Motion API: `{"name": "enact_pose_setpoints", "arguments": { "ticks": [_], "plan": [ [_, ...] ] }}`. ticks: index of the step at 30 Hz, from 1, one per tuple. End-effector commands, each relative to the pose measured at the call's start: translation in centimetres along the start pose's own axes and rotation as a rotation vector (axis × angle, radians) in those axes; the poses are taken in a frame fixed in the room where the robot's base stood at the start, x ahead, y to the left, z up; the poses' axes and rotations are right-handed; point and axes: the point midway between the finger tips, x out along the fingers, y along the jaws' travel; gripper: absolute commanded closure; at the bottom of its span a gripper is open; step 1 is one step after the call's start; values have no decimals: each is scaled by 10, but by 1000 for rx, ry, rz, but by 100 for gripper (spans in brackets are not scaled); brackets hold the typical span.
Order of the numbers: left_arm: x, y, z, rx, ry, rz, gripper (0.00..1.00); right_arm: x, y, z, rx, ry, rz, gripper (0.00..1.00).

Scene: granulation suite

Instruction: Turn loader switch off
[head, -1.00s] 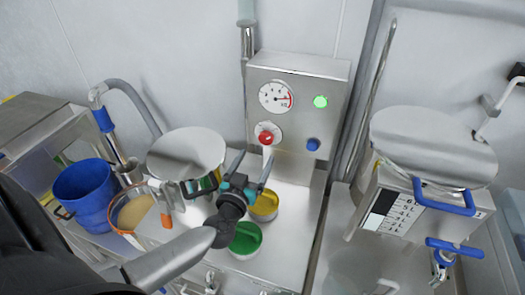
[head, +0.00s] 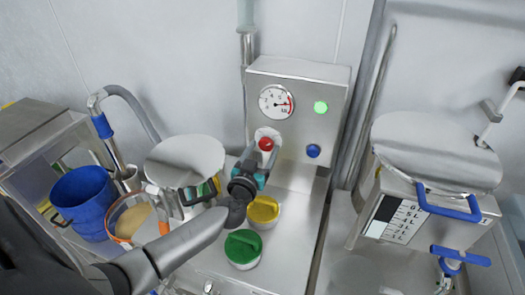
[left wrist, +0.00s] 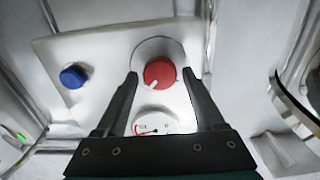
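The loader's steel control box (head: 330,88) stands against the wall. On it are a red rotary switch (head: 266,144), a dial gauge (head: 276,101), a lit green lamp (head: 320,107) and a blue button (head: 313,151). In the left wrist view the red switch (left wrist: 160,74) has a white pointer mark toward its lower left. My left gripper (head: 262,153) is at the red switch, and its open fingers (left wrist: 162,82) lie on either side of the knob, with gaps visible. Whether the fingertips reach past its face is hard to tell. My right gripper is not in view.
A blue bucket (head: 85,200) and a round steel lid (head: 185,160) are to the left. A hopper with a blue handle (head: 447,203) is at right.

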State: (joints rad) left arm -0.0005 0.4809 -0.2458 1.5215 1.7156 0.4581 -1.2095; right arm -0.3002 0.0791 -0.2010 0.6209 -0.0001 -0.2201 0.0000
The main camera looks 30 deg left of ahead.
Motion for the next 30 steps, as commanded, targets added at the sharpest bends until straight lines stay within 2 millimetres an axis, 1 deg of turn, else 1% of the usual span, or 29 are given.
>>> {"name": "enact_pose_setpoints", "arguments": {
  "ticks": [1, 2, 18, 25, 30],
  "plan": [
    [0, 0, 0, 0, 0, 0, 36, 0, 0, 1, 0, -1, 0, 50],
    [0, 0, 0, 0, 0, 0, 39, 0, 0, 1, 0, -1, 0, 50],
    [0, 0, 0, 0, 0, 0, 100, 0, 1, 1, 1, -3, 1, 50],
    [0, 0, 0, -14, -1, 0, 100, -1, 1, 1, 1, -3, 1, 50],
    [-1, 0, 0, -74, -2, 0, 100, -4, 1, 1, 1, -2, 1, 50]
  ]
}}
